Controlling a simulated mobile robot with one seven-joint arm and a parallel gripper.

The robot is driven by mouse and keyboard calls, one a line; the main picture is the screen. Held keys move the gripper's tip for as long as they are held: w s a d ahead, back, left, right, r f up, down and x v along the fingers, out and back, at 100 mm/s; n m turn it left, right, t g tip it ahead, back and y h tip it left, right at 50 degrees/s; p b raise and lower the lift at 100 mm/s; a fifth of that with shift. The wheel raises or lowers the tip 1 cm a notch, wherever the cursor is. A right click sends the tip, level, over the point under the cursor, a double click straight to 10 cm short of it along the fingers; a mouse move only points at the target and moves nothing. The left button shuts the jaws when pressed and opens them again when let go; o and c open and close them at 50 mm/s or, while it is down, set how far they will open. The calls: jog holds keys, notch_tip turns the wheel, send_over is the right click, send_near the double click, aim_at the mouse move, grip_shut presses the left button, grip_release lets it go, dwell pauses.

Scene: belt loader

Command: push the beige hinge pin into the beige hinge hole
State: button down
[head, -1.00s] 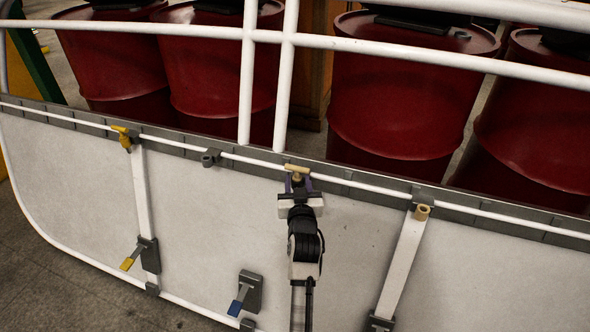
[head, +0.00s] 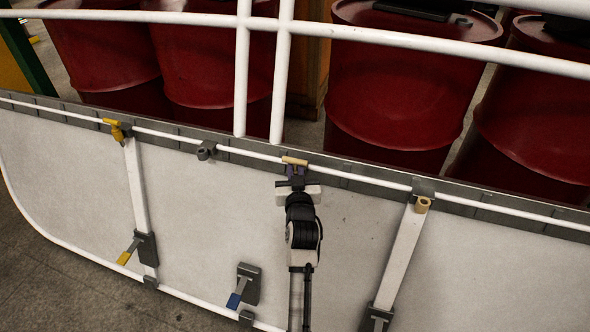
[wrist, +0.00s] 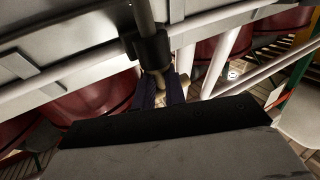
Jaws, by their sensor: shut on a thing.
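The beige hinge pin (head: 294,161) shows as a short bar just beyond my fingertips in the head view, by the white rail. My gripper (head: 297,172) is shut on it, with purple fingers on either side. The beige hinge hole (head: 422,205) is a short open tube at the top of a white strut, to the right of and apart from the pin. In the wrist view my purple fingers (wrist: 160,95) show with a beige part of the pin (wrist: 185,86) beside them. The lower part of the pin is mostly hidden.
A grey hinge ring (head: 206,150) sits on the rail to the left. A yellow pin (head: 116,129) tops the left strut. A blue-handled latch (head: 240,288) is below. White guard bars (head: 281,80) and red drums (head: 400,85) stand behind the panel.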

jog(key=shift+r, duration=0.15)
notch_tip(320, 180, up, 20)
jog(key=b, duration=0.1)
dwell(0.4)
jog(key=c, duration=2)
grip_release()
grip_shut()
jog(key=s+d+f+m+h+p, duration=0.1)
jog(key=s+d+f+m+h, duration=0.1)
jog(key=d, duration=0.8)
jog(key=s+d+f+m+g+h+p, duration=0.1)
jog(key=s+d+f+h, duration=0.3)
jog(key=d, duration=0.7)
jog(key=s+d+f+m+h+p, duration=0.1)
jog(key=s+d+f+m+h, duration=0.2)
jog(key=d, duration=0.8)
jog(key=shift+s+d+f+g+p, duration=0.25)
jog(key=shift+s+f+g+p, duration=0.15)
jog(key=shift+s, duration=0.45)
